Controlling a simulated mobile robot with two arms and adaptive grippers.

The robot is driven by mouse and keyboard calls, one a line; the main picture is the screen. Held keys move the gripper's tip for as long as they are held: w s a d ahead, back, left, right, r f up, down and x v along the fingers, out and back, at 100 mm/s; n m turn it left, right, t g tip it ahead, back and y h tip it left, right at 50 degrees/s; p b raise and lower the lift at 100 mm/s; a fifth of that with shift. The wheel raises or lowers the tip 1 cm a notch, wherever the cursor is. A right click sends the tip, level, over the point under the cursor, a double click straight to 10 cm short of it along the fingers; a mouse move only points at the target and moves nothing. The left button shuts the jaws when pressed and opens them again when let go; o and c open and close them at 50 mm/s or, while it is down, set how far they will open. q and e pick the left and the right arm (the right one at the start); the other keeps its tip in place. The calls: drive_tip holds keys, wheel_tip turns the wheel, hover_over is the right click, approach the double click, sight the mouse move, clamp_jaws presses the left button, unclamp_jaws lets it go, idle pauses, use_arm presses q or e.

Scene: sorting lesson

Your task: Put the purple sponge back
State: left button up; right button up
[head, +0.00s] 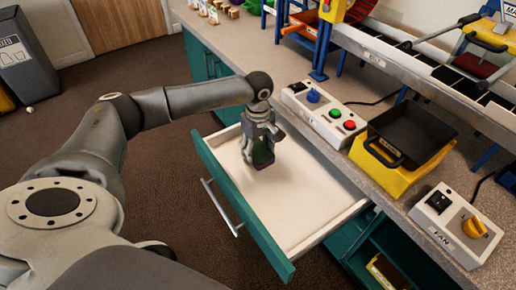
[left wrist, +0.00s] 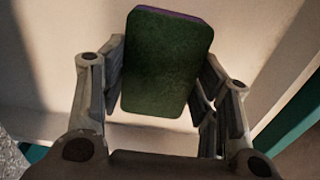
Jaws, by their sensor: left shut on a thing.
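The sponge (left wrist: 168,65) shows a green scouring face and a thin purple edge in the left wrist view. My left gripper (head: 261,150) is shut on it, with a finger on each side of it. In the head view the sponge (head: 262,158) hangs below the fingers, dark green with a purple tint, over the inside of the open drawer (head: 325,232). Whether it touches the drawer's floor I cannot tell. The drawer has a teal front and a pale, otherwise empty inside. My right gripper is not in view.
The counter (head: 385,190) above the drawer holds a button box (head: 325,118), a black tray on a yellow base (head: 405,140) and a fan switch box (head: 455,225). A teal open compartment (head: 400,255) lies below at right.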

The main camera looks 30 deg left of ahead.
sight(258, 150)
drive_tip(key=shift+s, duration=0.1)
use_arm(q)
drive_tip(key=shift+f, duration=0.1)
drive_tip(key=o, duration=1)
drive_tip(key=shift+o, duration=0.2)
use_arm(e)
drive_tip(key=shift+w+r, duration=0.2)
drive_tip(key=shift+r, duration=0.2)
use_arm(q)
drive_tip(key=shift+r, duration=0.4)
wheel_tip(258, 150, up, 12)
drive_tip(key=p, duration=0.1)
drive_tip(key=shift+f, duration=0.2)
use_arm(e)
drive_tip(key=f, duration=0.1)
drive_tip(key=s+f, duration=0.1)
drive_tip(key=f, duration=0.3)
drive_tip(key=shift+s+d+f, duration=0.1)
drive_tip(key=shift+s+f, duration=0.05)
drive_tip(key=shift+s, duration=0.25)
